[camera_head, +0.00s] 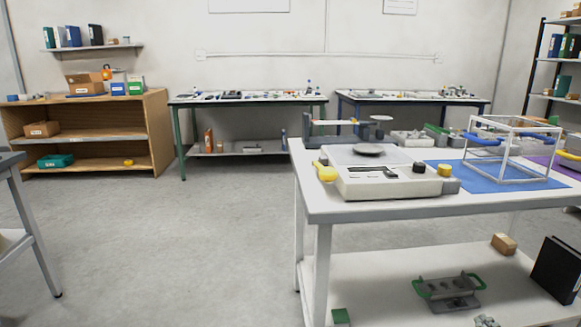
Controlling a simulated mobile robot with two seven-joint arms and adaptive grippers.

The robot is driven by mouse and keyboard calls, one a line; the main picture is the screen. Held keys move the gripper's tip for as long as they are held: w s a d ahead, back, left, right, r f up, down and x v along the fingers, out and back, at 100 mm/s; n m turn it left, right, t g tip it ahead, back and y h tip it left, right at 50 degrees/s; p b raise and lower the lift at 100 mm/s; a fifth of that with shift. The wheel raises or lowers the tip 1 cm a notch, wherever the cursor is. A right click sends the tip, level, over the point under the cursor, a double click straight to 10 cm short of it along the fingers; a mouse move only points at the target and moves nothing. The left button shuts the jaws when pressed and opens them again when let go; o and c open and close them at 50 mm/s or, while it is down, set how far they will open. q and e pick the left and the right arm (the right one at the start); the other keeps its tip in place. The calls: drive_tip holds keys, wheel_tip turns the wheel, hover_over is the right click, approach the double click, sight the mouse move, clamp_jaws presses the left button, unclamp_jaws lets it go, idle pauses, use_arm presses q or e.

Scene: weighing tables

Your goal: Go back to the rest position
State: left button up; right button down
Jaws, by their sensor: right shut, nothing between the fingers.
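Only a small grey tip of what looks like my right gripper (485,321) shows at the bottom edge, right of centre, in the head view. It is shut and empty, in front of the lower shelf of the white table. The rest of it and its arm are cut off by the frame. My left gripper and left arm are not in view.
The white table (312,210) at right bears a weighing scale (390,184) and a white-framed cage (505,180) on a blue mat (455,180). Its lower shelf (390,311) holds a green-handled device (449,290) and a black binder (556,268). Another table (28,220) stands at left. The floor between is clear.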

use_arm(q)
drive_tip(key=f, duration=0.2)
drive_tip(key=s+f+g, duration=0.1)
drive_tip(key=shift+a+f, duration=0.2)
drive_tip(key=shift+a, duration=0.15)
use_arm(e)
drive_tip(key=s+a+f+m+g, duration=0.1)
drive_tip(key=s+a+f+g, duration=0.2)
drive_tip(key=s+f, duration=0.4)
drive_tip(key=s+a+f+m+g, duration=0.1)
drive_tip(key=s+a+f+g, duration=0.3)
drive_tip(key=s+a+f, duration=0.2)
drive_tip(key=s+a+f+m+g+y, duration=0.1)
drive_tip(key=s+a+f+g, duration=0.2)
drive_tip(key=s+f, duration=0.5)
drive_tip(key=shift+s+a+f+g, duration=0.3)
drive_tip(key=shift+s+a, duration=0.2)
drive_tip(key=shift+a, duration=0.2)
